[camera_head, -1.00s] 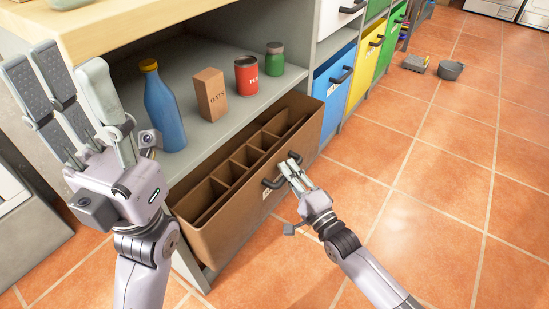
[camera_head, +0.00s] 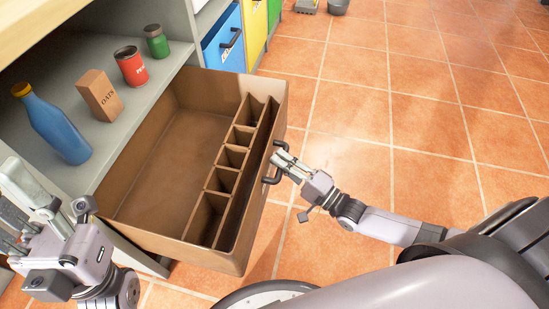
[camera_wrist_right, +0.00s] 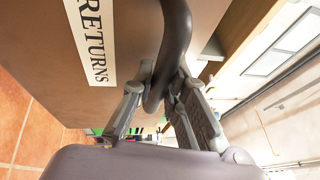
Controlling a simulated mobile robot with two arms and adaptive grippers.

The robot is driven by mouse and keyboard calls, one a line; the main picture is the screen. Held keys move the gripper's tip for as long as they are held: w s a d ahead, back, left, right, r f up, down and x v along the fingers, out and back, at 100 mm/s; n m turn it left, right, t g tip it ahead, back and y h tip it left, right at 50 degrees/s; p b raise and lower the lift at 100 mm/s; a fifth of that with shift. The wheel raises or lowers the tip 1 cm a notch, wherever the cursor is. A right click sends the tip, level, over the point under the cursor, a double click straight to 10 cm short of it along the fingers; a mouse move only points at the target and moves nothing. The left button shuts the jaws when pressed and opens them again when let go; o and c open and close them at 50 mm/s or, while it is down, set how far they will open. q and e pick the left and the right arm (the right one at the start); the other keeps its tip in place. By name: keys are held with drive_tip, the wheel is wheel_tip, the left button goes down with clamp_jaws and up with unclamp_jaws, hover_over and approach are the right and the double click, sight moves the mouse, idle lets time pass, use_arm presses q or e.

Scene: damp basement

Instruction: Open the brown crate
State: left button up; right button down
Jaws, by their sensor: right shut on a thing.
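The brown crate (camera_head: 165,165) is pulled far out from under the shelf, its top open. It holds one wide empty bay and a row of small empty compartments along its front. My right gripper (camera_head: 281,156) is shut on the dark crate handle (camera_head: 267,179) on the front face. In the right wrist view, the fingers close around the curved handle (camera_wrist_right: 175,35), beside a white "RETURNS" label (camera_wrist_right: 93,38). My left gripper (camera_head: 22,208) is at the lower left, in front of the shelf, with its fingers apart and nothing seen between them.
On the grey shelf (camera_head: 70,110) stand a blue bottle (camera_head: 57,128), an oats box (camera_head: 100,95), a red can (camera_head: 131,68) and a green jar (camera_head: 157,42). A blue crate (camera_head: 222,42) and a yellow crate (camera_head: 254,25) are beyond. The tiled floor (camera_head: 400,110) on the right is largely clear.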

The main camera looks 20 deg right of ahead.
idle(0.3)
drive_tip(key=c, duration=1.6)
unclamp_jaws()
drive_tip(key=shift+o, duration=0.2)
drive_tip(key=v, duration=1.2)
